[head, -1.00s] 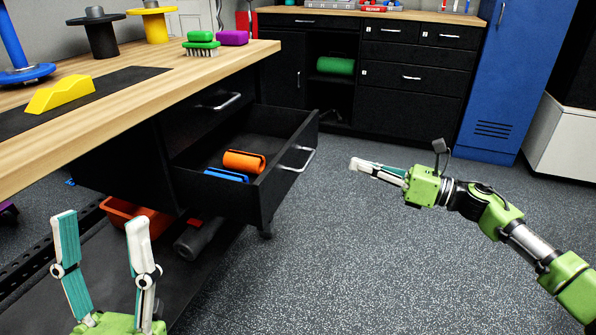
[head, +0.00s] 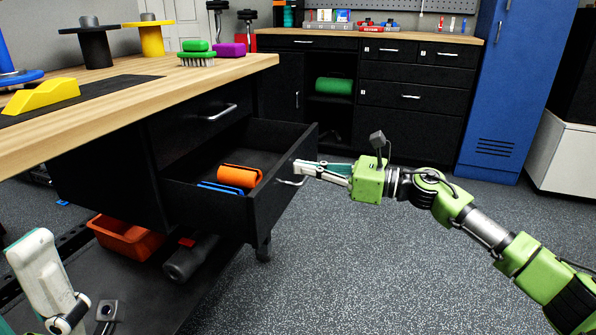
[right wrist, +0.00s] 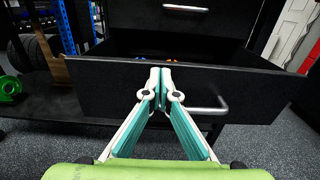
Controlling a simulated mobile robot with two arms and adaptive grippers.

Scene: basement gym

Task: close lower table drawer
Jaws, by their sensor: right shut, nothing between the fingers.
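The lower table drawer (head: 285,190) is black and stands pulled out from under the wooden table, below a closed upper drawer (head: 195,125). In it lie an orange roll (head: 238,176) and a blue item (head: 221,188). Its silver handle (head: 293,182) is on the front. My right gripper (head: 298,167) is shut and empty, its tips at the drawer front just above the handle; I cannot tell whether they touch. In the right wrist view, the shut fingertips (right wrist: 161,70) overlap the drawer front (right wrist: 100,88). My left gripper (head: 45,280) is partly cut off at the lower left.
The wooden tabletop (head: 130,105) holds spools, brushes and a yellow block. An orange bin (head: 125,237) sits on the shelf below. A black cabinet (head: 415,100) and a blue locker (head: 505,90) stand at the back. The floor (head: 390,270) right of the drawer is clear.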

